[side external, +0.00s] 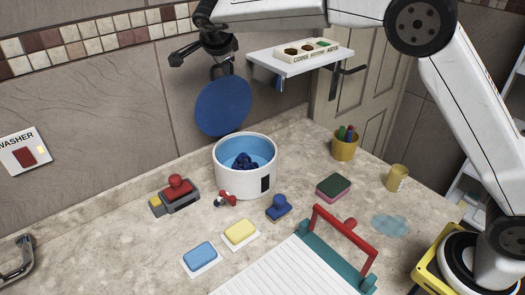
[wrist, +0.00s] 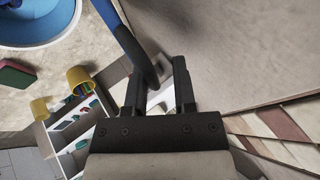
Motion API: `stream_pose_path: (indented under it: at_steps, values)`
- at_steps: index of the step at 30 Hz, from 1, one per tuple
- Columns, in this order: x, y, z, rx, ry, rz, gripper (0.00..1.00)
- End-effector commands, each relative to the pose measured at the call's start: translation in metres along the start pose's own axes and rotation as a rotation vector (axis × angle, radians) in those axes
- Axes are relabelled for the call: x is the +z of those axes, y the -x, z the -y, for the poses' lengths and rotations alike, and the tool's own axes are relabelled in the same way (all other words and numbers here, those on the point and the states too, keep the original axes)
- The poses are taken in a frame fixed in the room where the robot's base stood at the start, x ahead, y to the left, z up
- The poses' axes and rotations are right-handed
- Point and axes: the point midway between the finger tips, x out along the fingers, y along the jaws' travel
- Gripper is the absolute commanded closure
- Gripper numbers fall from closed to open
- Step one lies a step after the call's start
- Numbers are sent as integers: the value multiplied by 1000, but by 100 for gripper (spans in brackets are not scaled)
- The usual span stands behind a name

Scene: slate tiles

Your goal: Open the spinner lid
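The spinner is a white round tub (side external: 245,182) with a blue inside, standing on the counter. A dark blue bundle (side external: 244,162) lies in it. Its round blue lid (side external: 223,107) stands raised, nearly upright, at the tub's back left, and the tub's mouth is uncovered. My gripper (side external: 198,64) is just above the lid's top edge. In the wrist view the lid (wrist: 128,42) shows nearly edge-on and runs down toward the gap between my fingers (wrist: 160,88). The fingers are apart, with background visible between them. Whether a finger touches the lid, I cannot tell.
A shelf (side external: 300,62) with a tray of compartments is on the wall right of the lid. A red-topped stamp (side external: 177,192), sponges and a yellow pen cup (side external: 344,146) stand around the tub. A teal rack with a red bar (side external: 345,232) is in front.

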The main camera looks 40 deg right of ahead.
Motion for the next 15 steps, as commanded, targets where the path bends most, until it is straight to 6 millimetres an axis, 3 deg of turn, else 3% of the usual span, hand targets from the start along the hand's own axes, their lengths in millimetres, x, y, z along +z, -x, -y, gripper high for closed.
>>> stream_pose_path:
  at_steps: [1,7,15]
  values:
    - [2,-7,-7,22,6,-3,50]
    - [3,-2,-7,21,6,-3,50]
    - [4,30,-4,9,5,2,50]
